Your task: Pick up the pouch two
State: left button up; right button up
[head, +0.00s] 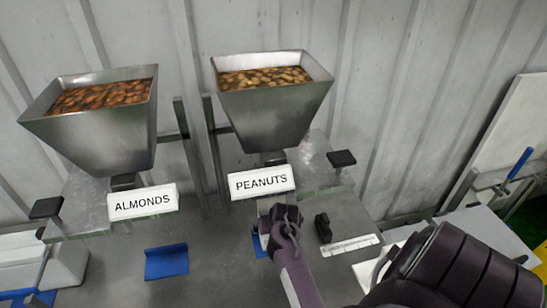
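Two blue items that look like pouches lie on the grey metal table (215,270). One blue item (166,262) lies in the open below the ALMONDS sign. The other blue item (259,243) is below the PEANUTS sign and is mostly hidden behind my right gripper. I cannot tell which one is pouch two. My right gripper (283,215) reaches in from the lower right, just right of the partly hidden blue item. Its fingers are small and dark, and I cannot tell whether they are open or touching anything. My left gripper is not in view.
Metal hoppers of almonds (105,125) and peanuts (275,110) stand at the back, with an ALMONDS sign (142,202) and a PEANUTS sign (261,182) below. A small black block (323,228) and a white labelled strip (350,246) lie right of my gripper.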

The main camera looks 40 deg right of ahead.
jog(key=shift+w+d+f, duration=0.1)
jog(key=shift+w+f, duration=0.1)
jog(key=shift+f, duration=0.2)
jog(key=c, duration=1.4)
jog(key=shift+r, duration=0.1)
jog(key=shift+c, duration=0.8)
jog(key=shift+w+r, duration=0.1)
